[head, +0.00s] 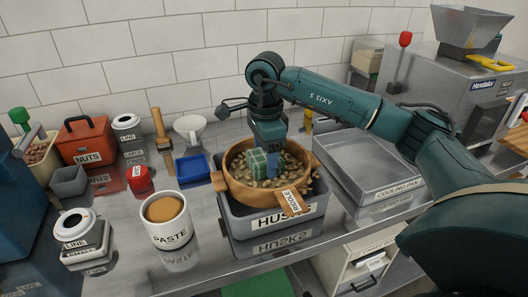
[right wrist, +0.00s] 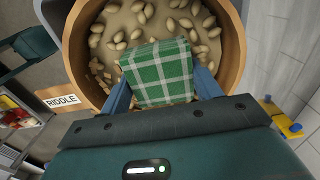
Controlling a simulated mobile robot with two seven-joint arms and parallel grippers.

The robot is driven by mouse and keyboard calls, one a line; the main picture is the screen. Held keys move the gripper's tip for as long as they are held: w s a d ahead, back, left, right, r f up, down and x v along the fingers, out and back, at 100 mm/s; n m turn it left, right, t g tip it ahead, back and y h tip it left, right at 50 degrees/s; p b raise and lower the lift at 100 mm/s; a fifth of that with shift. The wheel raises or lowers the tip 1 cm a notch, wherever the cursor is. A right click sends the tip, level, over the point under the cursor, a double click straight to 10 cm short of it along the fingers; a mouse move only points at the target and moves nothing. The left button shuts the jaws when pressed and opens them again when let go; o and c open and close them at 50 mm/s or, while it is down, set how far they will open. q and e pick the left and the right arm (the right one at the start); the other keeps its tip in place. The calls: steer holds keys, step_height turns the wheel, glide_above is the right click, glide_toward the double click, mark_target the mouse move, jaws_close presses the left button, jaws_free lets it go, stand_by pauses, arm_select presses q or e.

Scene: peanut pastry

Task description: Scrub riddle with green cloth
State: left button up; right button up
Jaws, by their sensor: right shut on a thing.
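The riddle (head: 236,190) is a round wooden sieve with a labelled tag, sitting over the grey husks bin (head: 240,223). Pale nut-like pieces lie in and around it. In the right wrist view the riddle's wooden wall (right wrist: 233,50) curves around several such pieces on its pale floor. The green checked cloth (head: 257,163) is inside the riddle; it also shows in the right wrist view (right wrist: 160,70). My right gripper (head: 268,170) points down into the riddle, its blue fingers shut on the cloth. The cloth's underside is hidden, so contact with the riddle floor is unclear. My left gripper is out of view.
A paste tub (head: 168,225) stands left of the bin, a blue tray (head: 192,168) behind it. A metal cooling pan (head: 372,180) is close on the right. A red nuts box (head: 86,140) and a tiled wall (head: 200,50) are behind.

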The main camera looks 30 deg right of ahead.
steer(key=shift+s+a+f, duration=0.1)
steer(key=shift+s+a, duration=0.1)
steer(key=shift+s, duration=0.55)
steer(key=shift+s+a, duration=0.15)
steer(key=shift+s, duration=0.6)
steer(key=shift+f+b, duration=0.1)
steer(key=shift+b, duration=0.25)
steer(key=shift+w, duration=0.3)
steer(key=shift+w+d, duration=0.3)
steer(key=shift+w, duration=0.7)
steer(key=shift+w+d, duration=0.25)
steer(key=shift+w, duration=0.7)
steer(key=shift+r, duration=0.2)
step_height(320, 180, up, 8)
steer(key=p, duration=0.6)
